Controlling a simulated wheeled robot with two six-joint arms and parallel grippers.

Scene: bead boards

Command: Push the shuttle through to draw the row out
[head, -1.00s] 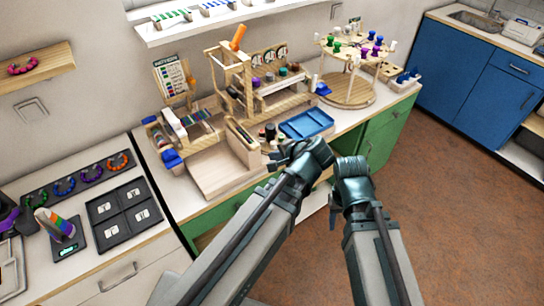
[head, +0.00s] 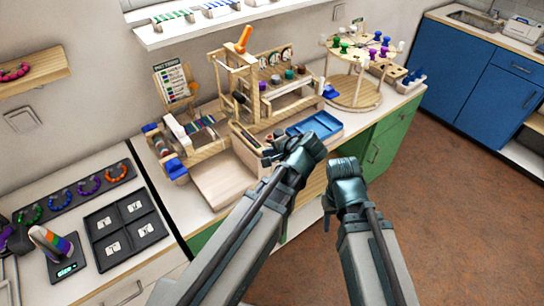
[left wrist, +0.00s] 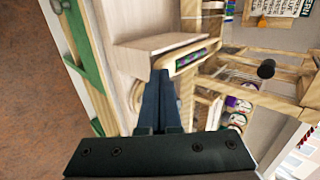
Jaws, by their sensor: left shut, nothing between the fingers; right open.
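The wooden bead-loom frame (head: 232,82) with an orange handle (head: 243,40) stands on the counter. A narrow wooden block with a dark slot (head: 243,136) lies at its front; the left wrist view shows a row of green and purple pieces (left wrist: 192,58) in that slot. I cannot tell for sure which part is the shuttle. A black knob (left wrist: 266,69) on a rod shows farther right in the left wrist view. My left gripper (head: 268,152) is shut and empty beside the block's right end; its dark fingers (left wrist: 160,92) point at that end. My right gripper (head: 327,218) is open, clear of the counter.
A blue tray (head: 314,124) lies just right of the loom. A round wooden rack with colored spools (head: 356,92) stands farther right. A pale wooden board (head: 218,178) lies in front of the block. The floor on the right is open.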

